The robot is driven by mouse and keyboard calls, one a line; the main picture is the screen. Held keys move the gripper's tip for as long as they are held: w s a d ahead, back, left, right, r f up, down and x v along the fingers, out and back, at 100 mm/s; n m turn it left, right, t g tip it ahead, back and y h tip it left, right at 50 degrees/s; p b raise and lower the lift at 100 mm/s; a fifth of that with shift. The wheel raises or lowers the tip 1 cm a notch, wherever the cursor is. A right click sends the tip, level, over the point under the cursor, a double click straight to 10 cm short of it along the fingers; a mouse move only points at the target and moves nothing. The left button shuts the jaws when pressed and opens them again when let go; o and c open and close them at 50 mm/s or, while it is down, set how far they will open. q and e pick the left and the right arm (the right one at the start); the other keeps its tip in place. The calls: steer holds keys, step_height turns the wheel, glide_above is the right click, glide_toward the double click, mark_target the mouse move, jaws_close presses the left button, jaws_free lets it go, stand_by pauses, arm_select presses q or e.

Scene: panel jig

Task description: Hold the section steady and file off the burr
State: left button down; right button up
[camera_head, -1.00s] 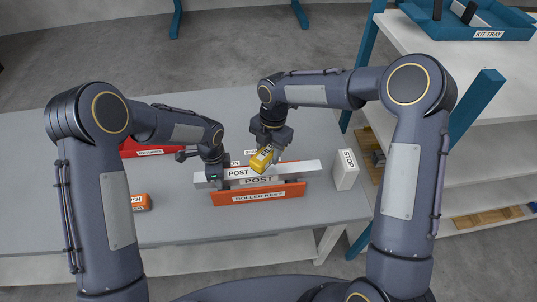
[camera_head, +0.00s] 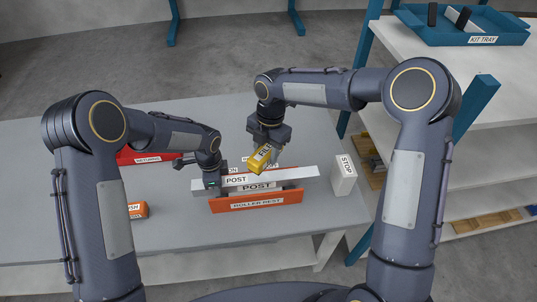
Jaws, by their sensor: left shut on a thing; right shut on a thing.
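The section is a long pale grey bar labelled POST (camera_head: 290,178), lying across the orange roller rest (camera_head: 225,205). A second POST label shows on a grey face (camera_head: 257,187) just below it. My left gripper (camera_head: 212,185) is shut on the bar near its left end. Whether the tool touches the bar is unclear. I cannot make out the burr. The tool and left gripper hide parts of the bar.
A white STOP block (camera_head: 344,174) stands right of the bar, with a gap. A red RETURNS tray (camera_head: 140,157) and an orange box (camera_head: 138,210) are on the left. The blue KIT TRAY (camera_head: 485,40) sits on the right shelf.

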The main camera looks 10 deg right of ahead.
arm_select(q)
steer(key=shift+a+f, duration=0.1)
steer(key=shift+f, duration=0.05)
steer(key=c, duration=0.8)
jaws_free()
steer(key=shift+c, duration=0.2)
step_height(320, 180, up, 12)
